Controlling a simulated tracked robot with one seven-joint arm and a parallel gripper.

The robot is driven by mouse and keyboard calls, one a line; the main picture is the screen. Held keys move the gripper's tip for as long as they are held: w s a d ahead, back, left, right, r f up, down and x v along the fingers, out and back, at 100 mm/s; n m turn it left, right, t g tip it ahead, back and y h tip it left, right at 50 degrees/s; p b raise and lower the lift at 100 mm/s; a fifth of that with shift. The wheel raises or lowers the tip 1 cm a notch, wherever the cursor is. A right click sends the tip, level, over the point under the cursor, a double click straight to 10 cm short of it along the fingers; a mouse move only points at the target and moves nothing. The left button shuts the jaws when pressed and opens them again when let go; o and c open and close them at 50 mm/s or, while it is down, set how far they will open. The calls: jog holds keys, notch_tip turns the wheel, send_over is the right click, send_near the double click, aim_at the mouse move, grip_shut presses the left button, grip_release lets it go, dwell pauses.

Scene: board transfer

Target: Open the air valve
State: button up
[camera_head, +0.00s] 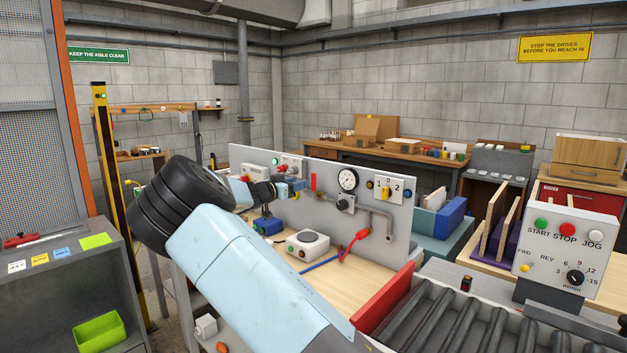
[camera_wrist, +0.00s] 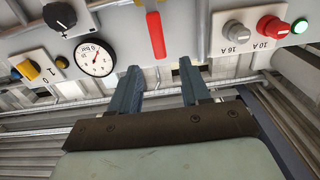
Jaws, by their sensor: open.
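A grey panel (camera_head: 330,212) stands at the back of the bench. A red lever handle (camera_head: 314,182), apparently the air valve's, sits upright on it, left of a round white gauge (camera_head: 348,180). In the wrist view the red lever (camera_wrist: 155,35) is just beyond my fingertips, between them and apart from both, and the gauge (camera_wrist: 94,57) is to its left. My gripper (camera_wrist: 157,76) is open and empty, facing the panel. In the head view my gripper (camera_head: 292,187) is small beside the lever, partly hidden by my arm.
A black knob (camera_head: 345,203) and a yellow selector (camera_head: 385,190) are also on the panel. Grey and red knobs (camera_wrist: 270,28) are right of the lever in the wrist view. A hotplate-like white device (camera_head: 308,243) stands on the bench. A roller conveyor (camera_head: 440,320) is at front right.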

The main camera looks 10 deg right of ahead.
aim_at(312, 178)
jog(key=x, duration=0.9)
jog(key=shift+w+d, duration=0.1)
jog(key=shift+d, duration=0.1)
grip_shut()
dwell(0.3)
